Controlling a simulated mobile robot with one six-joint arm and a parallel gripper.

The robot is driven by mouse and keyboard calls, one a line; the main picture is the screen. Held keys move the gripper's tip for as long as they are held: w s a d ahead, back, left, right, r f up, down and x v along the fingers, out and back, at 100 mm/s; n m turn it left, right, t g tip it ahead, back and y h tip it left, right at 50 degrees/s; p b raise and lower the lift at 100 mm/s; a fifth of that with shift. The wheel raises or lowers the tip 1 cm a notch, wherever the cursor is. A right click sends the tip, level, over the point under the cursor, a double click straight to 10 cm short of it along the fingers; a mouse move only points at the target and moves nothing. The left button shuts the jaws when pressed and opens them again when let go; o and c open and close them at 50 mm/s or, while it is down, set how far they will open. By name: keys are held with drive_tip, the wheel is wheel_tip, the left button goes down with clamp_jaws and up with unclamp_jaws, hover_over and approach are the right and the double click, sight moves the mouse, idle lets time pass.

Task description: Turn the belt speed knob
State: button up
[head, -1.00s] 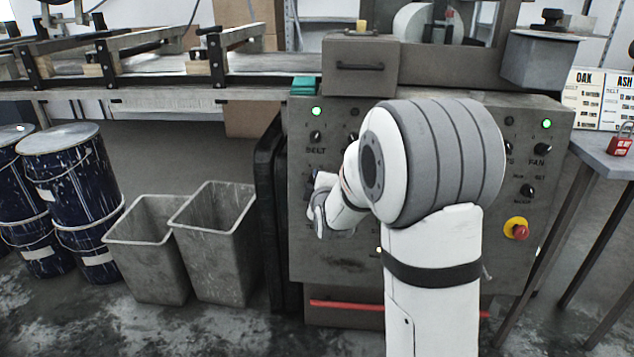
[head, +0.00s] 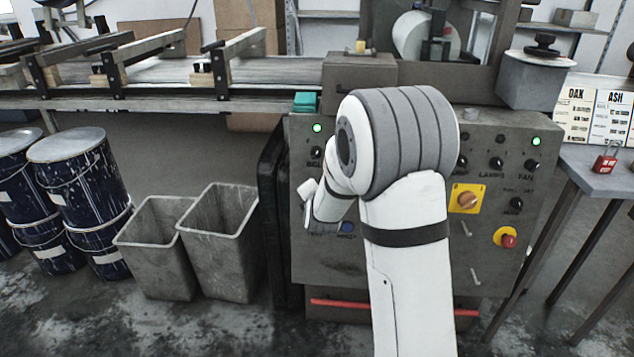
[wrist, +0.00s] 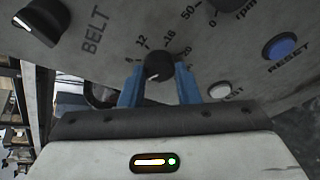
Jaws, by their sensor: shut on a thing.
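In the wrist view the two blue fingers of my gripper (wrist: 160,85) stand on either side of a small round black knob (wrist: 158,66) and are shut on it. The knob sits on the grey panel in a dial scale with 8, 12 and 16 marked. A larger black selector (wrist: 42,20) beside the word BELT is at the upper left, apart from my gripper. In the head view my white arm covers the middle of the control panel (head: 340,265), and the fingers and the held knob are hidden behind my wrist.
A blue RESET button (wrist: 285,47) and a pale button (wrist: 226,90) lie right of the fingers. The panel also bears a yellow-backed switch (head: 467,198) and a red stop button (head: 507,238). Grey bins (head: 160,250) and blue drums (head: 80,180) stand left.

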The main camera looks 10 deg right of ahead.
drive_tip(key=shift+r+n+p, duration=0.1)
drive_tip(key=shift+n+p, duration=0.7)
drive_tip(key=shift+p, duration=0.65)
drive_tip(key=shift+g+h, duration=0.3)
drive_tip(key=o, duration=1)
drive_tip(key=p+v, duration=0.2)
drive_tip(key=v, duration=0.5)
drive_tip(key=shift+s, duration=0.4)
